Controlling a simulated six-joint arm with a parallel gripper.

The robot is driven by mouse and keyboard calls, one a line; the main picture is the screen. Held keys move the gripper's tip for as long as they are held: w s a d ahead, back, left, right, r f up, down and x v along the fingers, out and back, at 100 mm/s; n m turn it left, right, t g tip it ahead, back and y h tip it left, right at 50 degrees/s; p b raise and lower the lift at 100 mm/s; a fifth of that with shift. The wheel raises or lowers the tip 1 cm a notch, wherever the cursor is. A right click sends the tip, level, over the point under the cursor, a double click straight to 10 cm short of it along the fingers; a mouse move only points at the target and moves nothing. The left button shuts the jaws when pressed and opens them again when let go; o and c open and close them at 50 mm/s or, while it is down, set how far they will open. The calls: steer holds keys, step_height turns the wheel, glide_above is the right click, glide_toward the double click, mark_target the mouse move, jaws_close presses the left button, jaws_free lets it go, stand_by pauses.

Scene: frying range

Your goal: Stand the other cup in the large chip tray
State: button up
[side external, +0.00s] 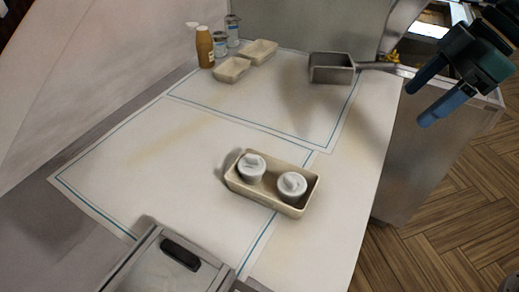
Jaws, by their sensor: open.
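The large chip tray (269,203) is a long beige tray on the white work surface, right of the middle in the side external view. Two white lidded cups stand upright inside it: the left cup (251,168) and the right cup (292,186), with a small gap between them. My gripper (427,102) is at the upper right, raised beyond the right edge of the worktop and far from the tray. Its blue fingers are apart with nothing between them.
Two small beige trays (231,69), a brown bottle (205,47) and tins (233,31) stand at the back left. A metal scoop (332,68) lies at the back right. A lidded metal container (165,265) is at the front. The left middle of the surface is clear.

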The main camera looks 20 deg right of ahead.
steer(key=s+d+f+m+t+h, duration=0.1)
steer(key=s+d+m+t+h, duration=0.2)
steer(key=s+d+m, duration=0.9)
steer(key=s+d+h, duration=0.1)
steer(key=s+d, duration=0.1)
steer(key=s, duration=0.1)
steer(key=shift+s+h, duration=0.3)
steer(key=shift+h, duration=0.1)
stand_by(0.5)
